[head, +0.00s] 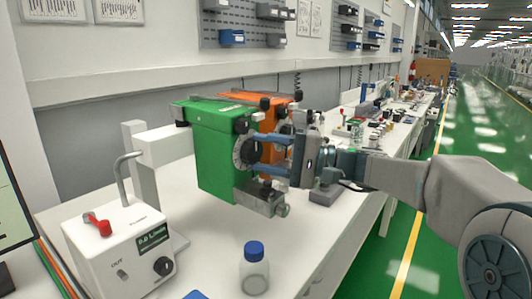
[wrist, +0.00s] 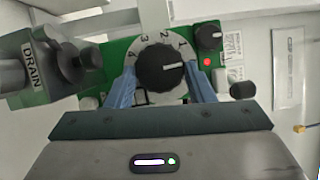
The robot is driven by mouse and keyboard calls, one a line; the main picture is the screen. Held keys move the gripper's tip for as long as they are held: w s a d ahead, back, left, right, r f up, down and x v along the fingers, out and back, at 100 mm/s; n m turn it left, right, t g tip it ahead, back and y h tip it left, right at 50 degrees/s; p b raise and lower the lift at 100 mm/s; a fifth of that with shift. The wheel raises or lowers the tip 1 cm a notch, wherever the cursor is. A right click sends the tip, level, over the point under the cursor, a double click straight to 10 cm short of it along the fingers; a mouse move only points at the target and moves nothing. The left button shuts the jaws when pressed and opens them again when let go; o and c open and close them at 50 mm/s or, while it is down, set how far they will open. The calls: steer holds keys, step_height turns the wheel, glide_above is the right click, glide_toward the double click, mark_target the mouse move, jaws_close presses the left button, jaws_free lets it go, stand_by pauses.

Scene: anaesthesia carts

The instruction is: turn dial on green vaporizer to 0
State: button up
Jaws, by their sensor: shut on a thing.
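The green vaporizer (head: 213,160) is mounted above the bench. Its dial (head: 242,153) has a white numbered ring and a black knob, and faces my gripper (head: 254,154). In the wrist view the dial (wrist: 147,45) shows the numbers 1 to 4 along its upper side. The white line on the black knob points right, just below the 1. I cannot read a 0; the right finger is close to that part of the ring. My gripper (wrist: 160,78) is shut on the dial, with one blue finger on each side of the ring.
An orange vaporizer (head: 270,152) stands right behind the green one. A white box with a red switch (head: 118,245) and a blue-capped bottle (head: 254,272) stand in front on the bench. A drain fitting (wrist: 35,72) lies left of the dial.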

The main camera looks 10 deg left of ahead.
steer(key=shift+m, duration=0.3)
stand_by(0.4)
steer(key=o, duration=1)
steer(key=shift+c, duration=0.2)
steer(key=shift+d, duration=0.15)
steer(key=d+f, duration=0.1)
steer(key=d, duration=1.2)
steer(key=shift+w+d+f+p, duration=0.2)
steer(key=shift+w+d+p, duration=0.1)
steer(key=shift+p, duration=0.1)
steer(key=shift+a, duration=0.1)
